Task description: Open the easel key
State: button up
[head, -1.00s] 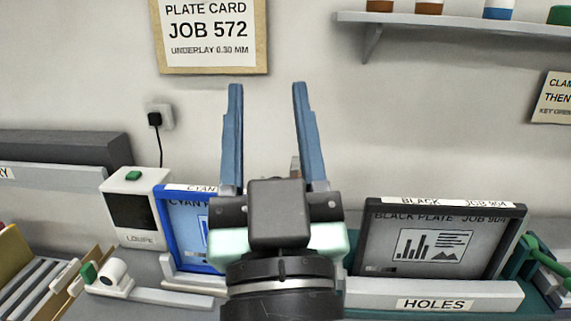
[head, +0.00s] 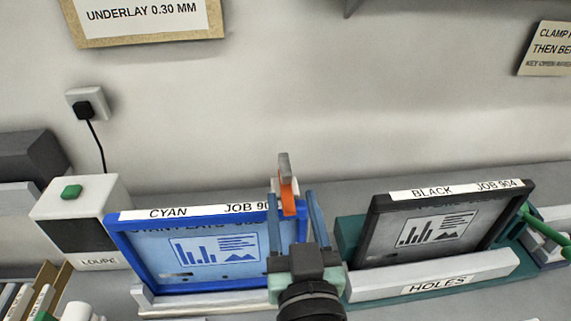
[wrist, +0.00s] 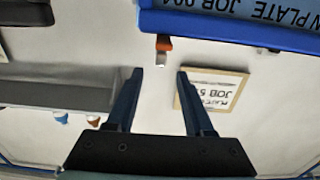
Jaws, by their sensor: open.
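The easel key appears to be the small orange lever with a grey end (head: 287,192), standing upright at the right edge of the blue-framed cyan plate (head: 215,253). It also shows in the wrist view as an orange and grey piece (wrist: 164,44), beyond my fingertips. My gripper (head: 292,200) is open and empty. Its two blue fingers stand on either side of the key's line in the head view, and in the wrist view the key lies apart from the fingertips (wrist: 159,72). The key's lower part is hidden behind my gripper.
The black-framed plate (head: 430,231) stands to the right behind a grey bar labelled HOLES (head: 440,283). A white loupe box (head: 78,215) with a green button is at the left. A plug and socket (head: 88,104) are on the wall.

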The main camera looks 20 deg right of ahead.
aim_at(283, 153)
jog(key=p+x, duration=0.2)
jog(key=x, duration=0.7)
jog(key=shift+w, duration=0.2)
grip_shut()
dwell(1.1)
